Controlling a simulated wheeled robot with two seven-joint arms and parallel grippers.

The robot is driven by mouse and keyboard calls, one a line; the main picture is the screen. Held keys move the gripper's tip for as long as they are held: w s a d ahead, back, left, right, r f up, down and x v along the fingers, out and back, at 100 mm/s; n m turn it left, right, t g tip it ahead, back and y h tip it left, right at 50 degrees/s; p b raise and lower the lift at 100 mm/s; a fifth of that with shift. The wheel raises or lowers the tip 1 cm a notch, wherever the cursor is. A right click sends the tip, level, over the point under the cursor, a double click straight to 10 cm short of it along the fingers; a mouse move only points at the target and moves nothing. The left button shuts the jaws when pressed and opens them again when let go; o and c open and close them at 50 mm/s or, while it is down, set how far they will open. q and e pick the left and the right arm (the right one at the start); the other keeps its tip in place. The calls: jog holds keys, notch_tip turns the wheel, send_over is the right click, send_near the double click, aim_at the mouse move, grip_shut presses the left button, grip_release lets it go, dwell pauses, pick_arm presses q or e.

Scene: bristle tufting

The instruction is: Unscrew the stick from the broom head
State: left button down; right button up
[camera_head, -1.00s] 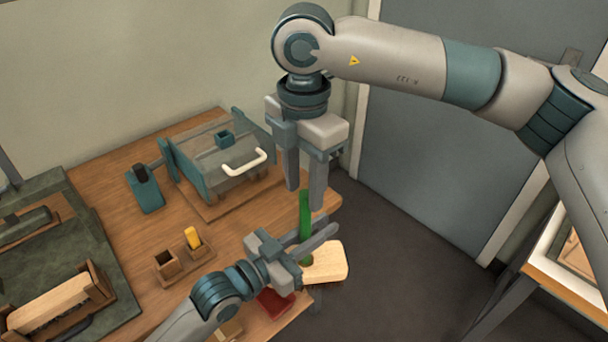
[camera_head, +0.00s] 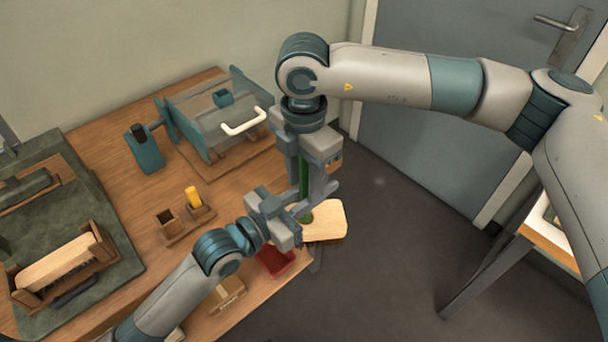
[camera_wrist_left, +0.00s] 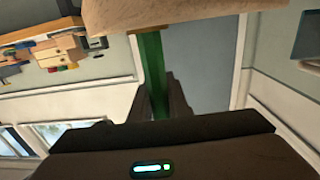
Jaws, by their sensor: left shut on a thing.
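The green stick (camera_head: 303,177) stands upright, its lower end at the top of the pale wooden broom head (camera_head: 325,222). The broom head is held past the table's right edge. My left gripper (camera_head: 298,220) is at the stick's base, just above the broom head. In the left wrist view its fingers (camera_wrist_left: 162,100) are shut around the green stick (camera_wrist_left: 152,60), and the broom head (camera_wrist_left: 185,12) fills the top edge. My right gripper (camera_head: 304,185) points down from above, its fingers on either side of the stick; whether they touch it is unclear.
A grey-green fixture with a white handle (camera_head: 244,122) stands at the back of the table (camera_head: 105,150). A small wooden holder with a yellow peg (camera_head: 194,197) and a red block (camera_head: 275,262) are near the left arm. A wooden brush (camera_head: 60,262) rests in a cradle at left.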

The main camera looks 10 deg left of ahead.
grip_shut()
jog(key=n, duration=0.4)
dwell(1.2)
jog(key=shift+c, duration=0.3)
grip_release()
